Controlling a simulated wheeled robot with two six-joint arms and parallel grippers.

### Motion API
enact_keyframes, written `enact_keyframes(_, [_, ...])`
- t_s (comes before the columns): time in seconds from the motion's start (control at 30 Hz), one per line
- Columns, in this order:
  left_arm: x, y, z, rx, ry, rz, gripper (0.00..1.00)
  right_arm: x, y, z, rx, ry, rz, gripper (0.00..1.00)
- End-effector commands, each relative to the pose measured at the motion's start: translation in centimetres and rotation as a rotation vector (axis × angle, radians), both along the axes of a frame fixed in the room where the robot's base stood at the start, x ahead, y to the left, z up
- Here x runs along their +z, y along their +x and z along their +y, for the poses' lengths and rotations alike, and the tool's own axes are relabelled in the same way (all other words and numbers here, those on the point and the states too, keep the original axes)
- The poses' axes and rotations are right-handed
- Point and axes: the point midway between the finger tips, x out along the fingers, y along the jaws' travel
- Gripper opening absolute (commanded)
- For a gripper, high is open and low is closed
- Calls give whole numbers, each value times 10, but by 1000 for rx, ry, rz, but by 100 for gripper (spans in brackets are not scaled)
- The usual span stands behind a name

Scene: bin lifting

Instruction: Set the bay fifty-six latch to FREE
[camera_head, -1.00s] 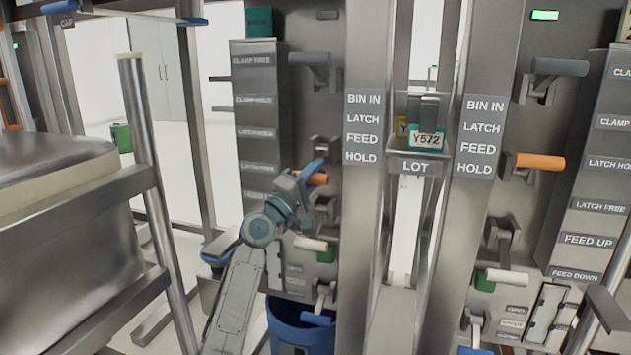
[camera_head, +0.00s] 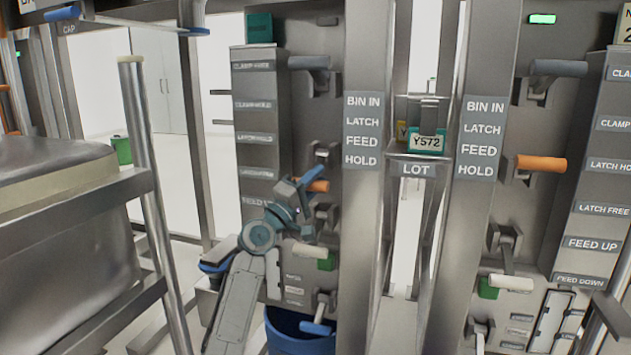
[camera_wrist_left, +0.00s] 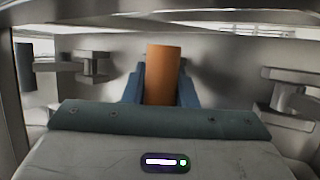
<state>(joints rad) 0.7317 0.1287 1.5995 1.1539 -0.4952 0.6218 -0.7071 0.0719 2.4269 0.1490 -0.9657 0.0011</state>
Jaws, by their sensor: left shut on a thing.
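My left gripper (camera_head: 310,184) is at the left bay's panel. It is shut on an orange latch handle (camera_head: 320,186), which sticks out from the panel. In the left wrist view the orange handle (camera_wrist_left: 163,75) stands between the two blue fingers (camera_wrist_left: 160,90). The label column (camera_head: 258,120) beside it carries clamp, latch and feed plates; the latch plates are small and blurred. No bay number is readable on this bay. My right gripper is not in view.
A blue bin (camera_head: 290,335) stands below. A metal post (camera_head: 150,200) rises at left.

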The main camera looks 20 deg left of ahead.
Motion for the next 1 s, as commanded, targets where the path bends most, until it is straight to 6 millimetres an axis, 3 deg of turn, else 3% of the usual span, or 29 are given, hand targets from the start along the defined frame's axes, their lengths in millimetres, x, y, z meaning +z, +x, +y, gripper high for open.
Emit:
enact_keyframes(0.17, [-3, 1, 0, 0, 2, 5, 0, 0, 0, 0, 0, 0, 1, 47])
enact_keyframes(0.2, [-3, 1, 0, -1, 1, 5, 31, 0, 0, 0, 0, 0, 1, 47])
enact_keyframes(0.3, [-2, 0, 0, -1, 0, 4, 48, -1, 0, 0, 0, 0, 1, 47])
enact_keyframes(0.67, [-6, -4, 3, 0, 1, 4, 48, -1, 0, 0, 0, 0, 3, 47])
enact_keyframes(1.0, [-34, -55, 29, 1, 5, 6, 48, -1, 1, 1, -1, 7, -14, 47])
